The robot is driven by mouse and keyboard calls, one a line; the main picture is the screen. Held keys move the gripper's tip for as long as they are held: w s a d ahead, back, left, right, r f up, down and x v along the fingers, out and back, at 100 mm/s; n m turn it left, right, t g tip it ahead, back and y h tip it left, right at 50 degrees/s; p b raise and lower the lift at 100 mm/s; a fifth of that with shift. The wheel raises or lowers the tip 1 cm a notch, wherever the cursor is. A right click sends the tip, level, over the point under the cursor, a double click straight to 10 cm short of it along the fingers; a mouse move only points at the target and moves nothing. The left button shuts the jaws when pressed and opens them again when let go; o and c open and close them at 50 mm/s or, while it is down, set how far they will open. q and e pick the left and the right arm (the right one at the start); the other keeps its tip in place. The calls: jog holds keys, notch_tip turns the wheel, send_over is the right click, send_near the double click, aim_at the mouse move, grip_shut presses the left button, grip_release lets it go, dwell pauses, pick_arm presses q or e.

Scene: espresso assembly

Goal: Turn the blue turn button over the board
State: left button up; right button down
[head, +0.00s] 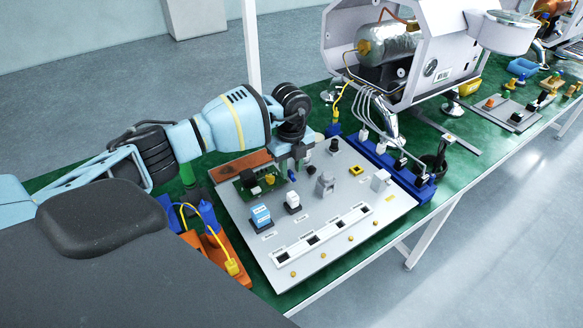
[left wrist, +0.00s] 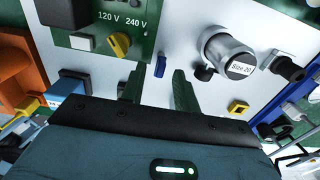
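The blue turn button (head: 292,176) is a small dark-blue knob on the light grey board (head: 235,210), beside the green circuit plate. In the left wrist view the blue turn button (left wrist: 160,66) stands out from the board (left wrist: 185,40), ahead of and between the two finger lines. My left gripper (head: 290,163) is above the board close to the button. Its two dark fingers (left wrist: 159,80) are apart with nothing between them that I can make out. Whether a finger touches the button cannot be told. My right gripper is not in view.
A yellow knob (left wrist: 120,44) and a grey cylinder marked "Size 20" (left wrist: 226,55) flank the button. A blue-and-white block (head: 261,217), a white block (head: 292,202) and a socket strip (head: 322,236) are on the board. The espresso machine (head: 432,55) stands behind.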

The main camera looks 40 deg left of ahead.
pick_arm(q)
jog(key=shift+f, duration=0.35)
jog(key=c, duration=0.6)
grip_shut()
